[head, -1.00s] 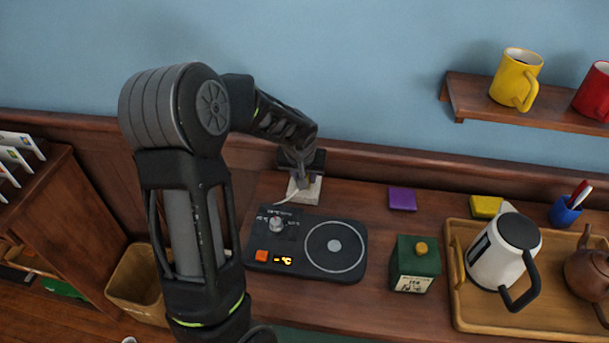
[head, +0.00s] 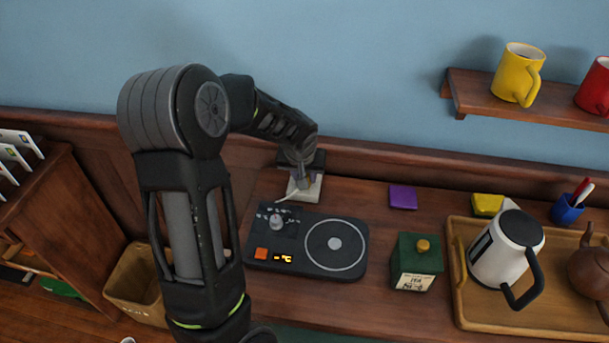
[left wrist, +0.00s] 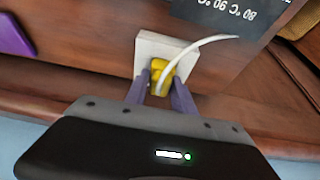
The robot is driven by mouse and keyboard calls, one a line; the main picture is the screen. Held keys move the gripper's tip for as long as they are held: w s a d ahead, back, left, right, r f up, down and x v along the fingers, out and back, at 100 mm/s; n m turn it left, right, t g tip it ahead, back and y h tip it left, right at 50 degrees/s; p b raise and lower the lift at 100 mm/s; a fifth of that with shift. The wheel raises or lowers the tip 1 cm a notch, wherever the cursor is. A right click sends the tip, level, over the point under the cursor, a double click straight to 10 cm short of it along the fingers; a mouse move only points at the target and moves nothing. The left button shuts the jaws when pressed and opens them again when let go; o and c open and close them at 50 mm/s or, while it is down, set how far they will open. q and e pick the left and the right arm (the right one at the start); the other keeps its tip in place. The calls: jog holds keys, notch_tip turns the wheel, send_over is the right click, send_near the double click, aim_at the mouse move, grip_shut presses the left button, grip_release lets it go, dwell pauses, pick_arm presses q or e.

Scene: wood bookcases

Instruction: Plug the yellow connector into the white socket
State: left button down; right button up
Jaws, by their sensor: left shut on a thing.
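The white socket (head: 311,190) sits on the wooden counter behind the black hot plate. It also shows in the left wrist view (left wrist: 147,48) as a pale square block. The yellow connector (left wrist: 161,72) has a white cable and is between the fingers of my left gripper (left wrist: 160,86), which is shut on it. The connector is right at the socket's face; how deep it sits in the socket is hidden by the fingers. In the head view my left gripper (head: 302,179) is over the socket and hides the connector. My right gripper is not in view.
The black hot plate (head: 290,262) is in front of the socket. To the right are a purple block (head: 403,197), a green canister (head: 417,262), a yellow block (head: 487,205) and a wooden tray (head: 465,318) with a kettle (head: 506,250). A wall shelf (head: 475,95) holds mugs.

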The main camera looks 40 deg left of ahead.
pick_arm(q)
jog(key=shift+s+d+f, duration=0.1)
jog(key=shift+s+f, duration=0.1)
jog(key=shift+f, duration=0.2)
jog(key=shift+s+d+f+b, duration=0.1)
jog(key=shift+s+f+b, duration=0.15)
jog(key=shift+b, duration=0.15)
jog(key=c, duration=1)
grip_release()
jog(key=shift+f, duration=0.1)
jog(key=shift+o, duration=0.2)
jog(key=w+v, duration=0.1)
jog(key=v, duration=0.7)
jog(key=shift+r+b, duration=0.35)
jog(key=shift+r, duration=0.25)
jog(key=shift+s, duration=0.1)
